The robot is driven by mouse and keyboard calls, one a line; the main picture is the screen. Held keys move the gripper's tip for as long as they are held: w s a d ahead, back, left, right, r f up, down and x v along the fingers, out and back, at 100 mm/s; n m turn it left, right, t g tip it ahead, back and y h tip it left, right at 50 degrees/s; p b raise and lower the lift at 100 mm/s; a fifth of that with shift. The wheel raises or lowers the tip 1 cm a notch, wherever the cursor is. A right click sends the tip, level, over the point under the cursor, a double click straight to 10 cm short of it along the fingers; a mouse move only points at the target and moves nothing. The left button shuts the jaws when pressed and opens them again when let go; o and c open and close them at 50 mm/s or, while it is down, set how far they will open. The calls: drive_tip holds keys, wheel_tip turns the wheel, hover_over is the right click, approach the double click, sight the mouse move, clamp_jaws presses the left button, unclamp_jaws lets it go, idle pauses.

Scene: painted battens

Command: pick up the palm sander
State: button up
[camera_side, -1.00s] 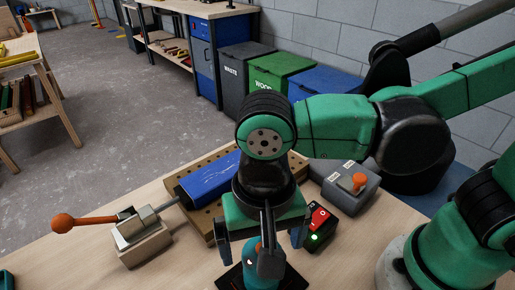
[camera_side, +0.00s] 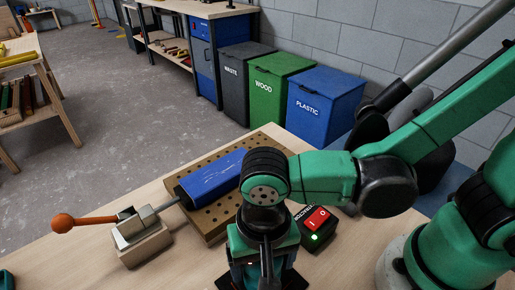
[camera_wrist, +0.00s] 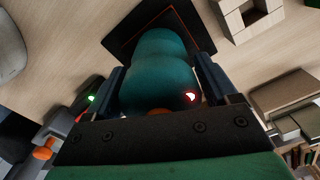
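The palm sander has a rounded teal body and a flat black square pad. In the wrist view the sander (camera_wrist: 155,75) fills the space between my fingers, its pad beyond them and a small red light on the near side. In the side view the pad of the sander (camera_side: 293,281) shows on the bench at the bottom, and my gripper hides most of the body. My gripper (camera_side: 261,274) is low over it, pointing down, one finger on each side. In the wrist view my gripper (camera_wrist: 162,68) has both fingers against the body.
A switch box (camera_side: 316,228) with a red rocker and green light stands close behind the gripper. A perforated board (camera_side: 213,217) carries a blue batten (camera_side: 208,178). A clamp with an orange knob (camera_side: 143,237) is left. Bare bench (camera_side: 190,268) lies left of the sander.

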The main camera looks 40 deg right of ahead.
clamp_jaws()
drive_tip(key=shift+r, duration=0.15)
wheel_tip(320, 180, up, 20)
idle(0.7)
